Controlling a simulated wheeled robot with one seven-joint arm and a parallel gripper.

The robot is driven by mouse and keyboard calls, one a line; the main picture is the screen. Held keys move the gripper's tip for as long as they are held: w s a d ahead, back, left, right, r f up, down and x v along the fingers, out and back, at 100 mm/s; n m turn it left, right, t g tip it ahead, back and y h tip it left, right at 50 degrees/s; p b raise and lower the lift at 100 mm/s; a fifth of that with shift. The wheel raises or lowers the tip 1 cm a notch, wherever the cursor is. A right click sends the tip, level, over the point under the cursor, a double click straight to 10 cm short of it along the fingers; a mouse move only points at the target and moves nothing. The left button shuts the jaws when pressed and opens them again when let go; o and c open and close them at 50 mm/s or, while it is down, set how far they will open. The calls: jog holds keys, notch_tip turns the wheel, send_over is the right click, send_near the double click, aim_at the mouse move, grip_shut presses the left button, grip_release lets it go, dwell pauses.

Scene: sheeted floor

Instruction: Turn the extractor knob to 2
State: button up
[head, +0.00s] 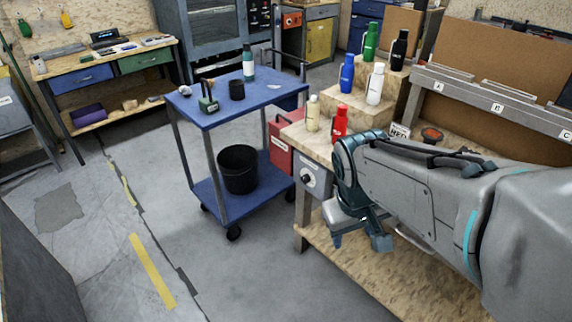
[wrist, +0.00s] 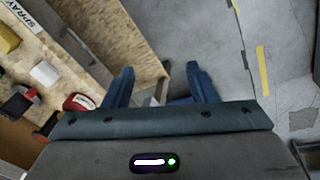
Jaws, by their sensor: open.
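A grey control box (head: 320,172) is fixed to the near end of the wooden workbench, below its top. A round dark knob with a light pointer (head: 308,181) sits on its front face; its markings are too small to read, so I cannot tell its setting. My gripper (head: 359,241) is open and empty, to the right of the box and lower, apart from the knob. In the wrist view my gripper (wrist: 160,72) points down with its two blue fingers spread. I cannot make out the knob there.
The bench (head: 318,137) holds several bottles, including a red one (head: 340,122) near the arm. A red box (head: 281,142) is beside the control box. A blue cart (head: 218,114) with a black bucket (head: 238,169) stands to the left. Floor in front of it is clear.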

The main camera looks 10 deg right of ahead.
jog(key=w+d+f+n+g+h+b, duration=0.1)
jog(key=w+d+f+n+h+b, duration=0.1)
jog(key=w+f+n+h+b, duration=0.25)
jog(key=w+d+f+n+g+h+b, duration=0.1)
jog(key=w+d+f+n+h+b, duration=0.15)
jog(key=w+f+b, duration=0.45)
jog(key=n+t+h+b, duration=0.8)
jog(key=n+t+b, duration=0.7)
jog(key=n, duration=0.5)
send_near(303, 181)
jog(key=b+x, duration=0.2)
jog(key=x, duration=0.6)
jog(key=shift+d+r+b, duration=0.1)
jog(key=shift+d+b, duration=0.1)
jog(key=shift+b, duration=0.1)
jog(key=c, duration=1)
